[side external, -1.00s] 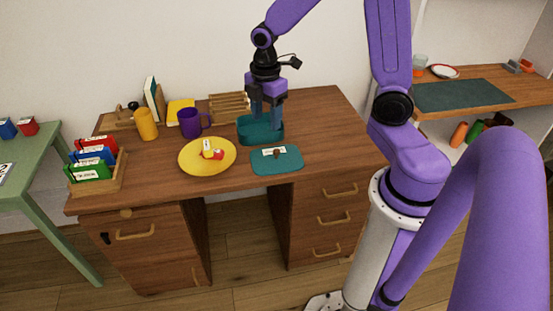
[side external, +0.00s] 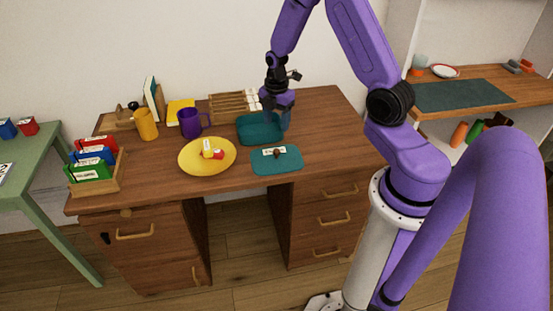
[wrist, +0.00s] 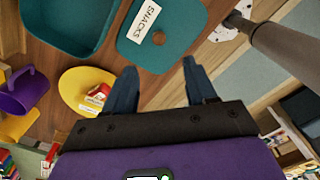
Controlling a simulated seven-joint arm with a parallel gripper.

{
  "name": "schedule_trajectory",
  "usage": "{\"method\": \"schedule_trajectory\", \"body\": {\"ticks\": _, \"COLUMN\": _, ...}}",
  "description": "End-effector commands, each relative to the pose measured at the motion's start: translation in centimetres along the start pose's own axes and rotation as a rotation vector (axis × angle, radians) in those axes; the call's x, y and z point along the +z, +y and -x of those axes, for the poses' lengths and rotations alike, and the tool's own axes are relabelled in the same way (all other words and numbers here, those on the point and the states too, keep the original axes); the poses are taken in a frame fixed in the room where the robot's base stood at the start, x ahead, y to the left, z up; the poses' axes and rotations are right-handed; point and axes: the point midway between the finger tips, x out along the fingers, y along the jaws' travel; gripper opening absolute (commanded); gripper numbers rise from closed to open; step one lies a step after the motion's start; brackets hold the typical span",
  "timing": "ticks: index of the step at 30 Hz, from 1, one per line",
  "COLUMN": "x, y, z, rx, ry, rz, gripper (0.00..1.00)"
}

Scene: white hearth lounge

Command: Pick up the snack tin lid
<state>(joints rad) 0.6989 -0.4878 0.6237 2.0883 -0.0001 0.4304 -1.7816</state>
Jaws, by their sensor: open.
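The snack tin lid (side external: 288,166) is a flat teal rounded slab with a white label and a brown knob. It lies on the desk near the front edge, to the right of the yellow plate. In the wrist view the lid (wrist: 184,45) reads "SNACKS" and shows ahead of the fingertips. The open teal tin (side external: 260,130) stands just behind the lid; it also shows at the upper left of the wrist view (wrist: 65,28). My gripper (side external: 281,120) is open and empty at the tin's right side, apart from the lid. Its spread fingers show in the wrist view (wrist: 160,72).
A yellow plate (side external: 188,162) with small items lies left of the lid. A purple mug (side external: 188,123), an orange mug (side external: 147,124) and a slatted wooden rack (side external: 225,104) stand behind. A box of colored packs (side external: 115,178) sits at left. The desk's right side is clear.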

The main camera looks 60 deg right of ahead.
Motion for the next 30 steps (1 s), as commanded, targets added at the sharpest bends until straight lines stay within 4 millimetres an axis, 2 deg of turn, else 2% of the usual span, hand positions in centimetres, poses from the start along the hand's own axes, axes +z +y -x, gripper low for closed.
{"method": "schedule_trajectory", "body": {"ticks": 3, "x": 0.0, "y": -0.1, "z": -2.0, "rx": -0.004, "ry": 0.001, "rz": 0.0, "gripper": 0.56}}
{"method": "schedule_trajectory", "body": {"ticks": 9, "x": 0.0, "y": 0.0, "z": -4.8, "rx": -0.002, "ry": 0.0, "rz": 0.0, "gripper": 0.56}}
{"method": "schedule_trajectory", "body": {"ticks": 20, "x": 0.0, "y": 0.0, "z": -6.9, "rx": -0.001, "ry": 0.0, "rz": -0.001, "gripper": 0.56}}
{"method": "schedule_trajectory", "body": {"ticks": 30, "x": 0.1, "y": 0.1, "z": -10.8, "rx": 0.0, "ry": 0.0, "rz": 0.0, "gripper": 0.56}}
